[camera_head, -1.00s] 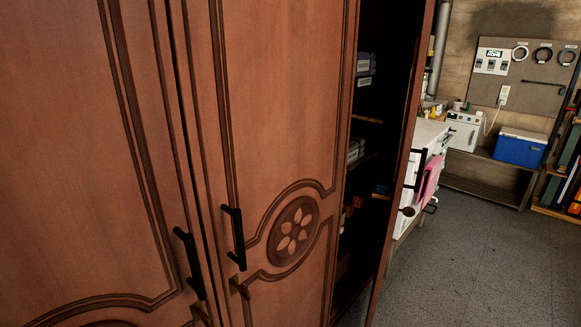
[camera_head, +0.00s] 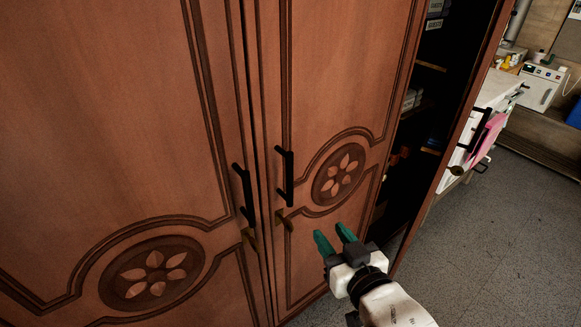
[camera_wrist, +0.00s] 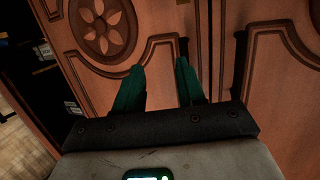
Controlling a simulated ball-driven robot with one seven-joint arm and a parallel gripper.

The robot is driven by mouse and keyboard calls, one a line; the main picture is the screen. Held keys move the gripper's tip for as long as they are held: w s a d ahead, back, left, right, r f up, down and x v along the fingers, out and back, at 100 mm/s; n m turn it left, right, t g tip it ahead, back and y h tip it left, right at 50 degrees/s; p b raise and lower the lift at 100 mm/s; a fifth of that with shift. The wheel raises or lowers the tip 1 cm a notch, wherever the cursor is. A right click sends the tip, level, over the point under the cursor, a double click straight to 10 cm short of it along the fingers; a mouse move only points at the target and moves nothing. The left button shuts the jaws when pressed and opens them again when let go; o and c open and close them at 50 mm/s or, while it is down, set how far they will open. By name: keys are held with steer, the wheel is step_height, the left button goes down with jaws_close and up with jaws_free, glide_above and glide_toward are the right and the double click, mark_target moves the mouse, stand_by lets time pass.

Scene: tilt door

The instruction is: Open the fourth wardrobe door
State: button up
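The brown wooden wardrobe shows two closed-looking doors side by side in the head view, a left door (camera_head: 120,120) and a right door (camera_head: 340,75). Each has a flower medallion and a black bar handle: the left handle (camera_head: 243,195) and the right handle (camera_head: 286,177). I cannot tell which is the fourth. My gripper (camera_head: 334,236) is open and empty, in front of the right door, below and right of its handle and apart from it. In the wrist view its green fingers (camera_wrist: 160,72) are spread, with a medallion (camera_wrist: 103,25) beyond.
Right of the right door is a dark gap with shelves (camera_head: 431,66) and boxes. A brown panel (camera_head: 466,120) stands nearly edge-on beside it. A white cabinet (camera_head: 495,90) with a pink cloth (camera_head: 487,133) lies farther right. The grey floor (camera_head: 520,220) there is clear.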

steer(key=t+y, duration=0.2)
glide_toward(291, 181)
steer(key=shift+n, duration=0.3)
steer(key=p+x, duration=0.2)
steer(key=x, duration=0.9)
jaws_close()
